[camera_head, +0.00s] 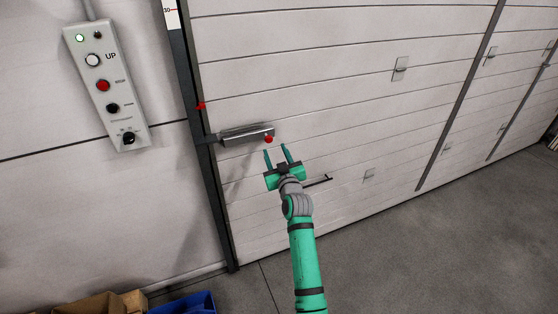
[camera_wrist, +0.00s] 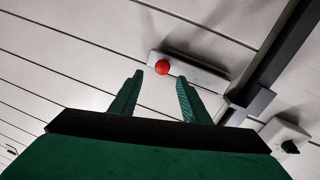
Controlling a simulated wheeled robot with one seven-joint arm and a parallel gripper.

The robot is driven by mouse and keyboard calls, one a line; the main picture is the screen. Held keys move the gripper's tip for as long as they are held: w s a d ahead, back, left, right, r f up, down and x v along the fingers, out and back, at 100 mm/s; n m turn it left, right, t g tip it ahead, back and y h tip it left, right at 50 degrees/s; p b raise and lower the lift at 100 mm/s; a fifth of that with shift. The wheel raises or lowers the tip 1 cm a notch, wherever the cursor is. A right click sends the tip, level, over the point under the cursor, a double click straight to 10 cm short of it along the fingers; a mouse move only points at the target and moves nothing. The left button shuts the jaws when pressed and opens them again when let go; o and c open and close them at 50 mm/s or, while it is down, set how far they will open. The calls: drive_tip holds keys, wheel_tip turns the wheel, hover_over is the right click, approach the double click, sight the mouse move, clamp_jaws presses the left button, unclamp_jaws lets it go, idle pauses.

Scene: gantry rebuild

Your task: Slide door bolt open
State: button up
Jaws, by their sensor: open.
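The door bolt (camera_head: 245,136) is a grey metal bar housing on the white panelled door (camera_head: 330,80), close to the dark vertical post at the door's left side. A red knob (camera_head: 269,139) sits at its right end. My gripper (camera_head: 276,150) is open and empty, just below the knob in the head view. In the wrist view, the red knob (camera_wrist: 162,67) appears beyond the fingertips, between their lines. The bolt housing (camera_wrist: 205,77) runs from it toward the dark post. My gripper (camera_wrist: 158,80) shows two spread green fingers. I cannot tell the exact gap from fingers to knob.
A control panel (camera_head: 105,85) with buttons and a lit green lamp is on the wall at left. Cardboard boxes (camera_head: 100,304) and a blue bin (camera_head: 185,304) stand at bottom left. The floor at right is clear.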

drive_tip(key=shift+v, duration=2.2)
drive_tip(key=s+a+f+m+h, duration=0.1)
drive_tip(key=s+f+m+h, duration=0.15)
drive_tip(key=s+f, duration=0.8)
drive_tip(key=s+a+f+m+h, duration=0.1)
drive_tip(key=s+f+m, duration=0.45)
drive_tip(key=s, duration=0.85)
drive_tip(key=s+d+f+h, duration=0.1)
drive_tip(key=s+f, duration=0.1)
drive_tip(key=s, duration=0.7)
drive_tip(key=s+d+f+h, duration=0.1)
drive_tip(key=s+d+f, duration=0.1)
drive_tip(key=s, duration=0.7)
drive_tip(key=s+d+r+n, duration=0.1)
drive_tip(key=s+d+r, duration=0.1)
drive_tip(key=s, duration=0.8)
drive_tip(key=s+d+r+n+g, duration=0.1)
drive_tip(key=s+d+r, duration=0.2)
drive_tip(key=s, duration=0.7)
drive_tip(key=shift+r+g, duration=0.3)
drive_tip(key=shift+r, duration=0.65)
drive_tip(key=shift+w, duration=0.1)
